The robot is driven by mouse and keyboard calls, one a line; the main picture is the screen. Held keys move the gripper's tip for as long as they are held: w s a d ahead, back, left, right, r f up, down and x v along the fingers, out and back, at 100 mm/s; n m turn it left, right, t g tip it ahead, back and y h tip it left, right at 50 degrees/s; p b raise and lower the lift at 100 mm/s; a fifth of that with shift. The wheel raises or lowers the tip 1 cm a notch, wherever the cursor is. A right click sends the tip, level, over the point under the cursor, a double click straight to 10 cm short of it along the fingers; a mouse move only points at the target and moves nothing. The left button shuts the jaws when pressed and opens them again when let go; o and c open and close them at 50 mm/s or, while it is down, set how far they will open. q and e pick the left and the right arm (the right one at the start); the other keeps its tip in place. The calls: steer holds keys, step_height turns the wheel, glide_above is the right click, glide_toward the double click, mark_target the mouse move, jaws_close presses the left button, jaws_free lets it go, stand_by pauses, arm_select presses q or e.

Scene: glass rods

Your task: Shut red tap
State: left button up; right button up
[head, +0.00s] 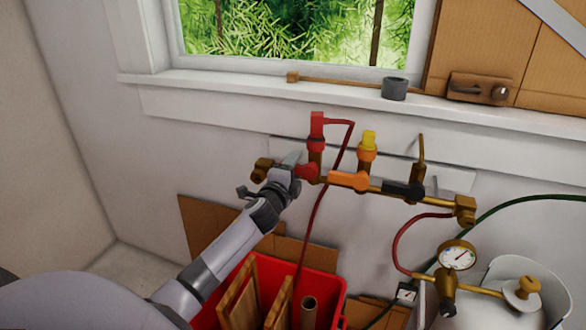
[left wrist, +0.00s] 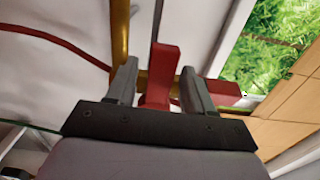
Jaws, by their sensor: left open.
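The red tap handle (head: 307,171) is on the left part of a brass pipe (head: 385,190) on the wall, below a red hose fitting (head: 317,124). My left gripper (head: 291,168) is at this handle, its arm reaching up from the lower left. In the left wrist view the red handle (left wrist: 161,75) stands between the two fingers of my open gripper (left wrist: 158,82). Small gaps show beside the handle, so I see no firm grip. The gripper partly hides the handle in the head view. My right gripper is not in view.
An orange tap handle (head: 348,180) and a black tap handle (head: 403,190) sit further right along the pipe. A red hose (head: 325,190) hangs down to a red crate (head: 333,282). A gauge (head: 457,257) and gas cylinder (head: 512,275) stand lower right.

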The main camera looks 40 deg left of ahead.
arm_select(q)
steer(key=v, duration=0.6)
steer(key=shift+s, duration=0.35)
stand_by(0.3)
steer(key=s+d+f+n+g+h, duration=0.3)
steer(key=s+d+f+n, duration=0.3)
steer(key=s+d+f, duration=0.4)
steer(key=s+d+f+n+g+h, duration=0.3)
steer(key=s+d+f+n, duration=0.3)
steer(key=s+d+f, duration=0.5)
steer(key=s+f+h+p, duration=0.1)
steer(key=s, duration=0.4)
steer(key=shift+d+g+h, duration=0.25)
steer(key=shift+g+h, duration=0.05)
steer(key=shift+h, duration=0.1)
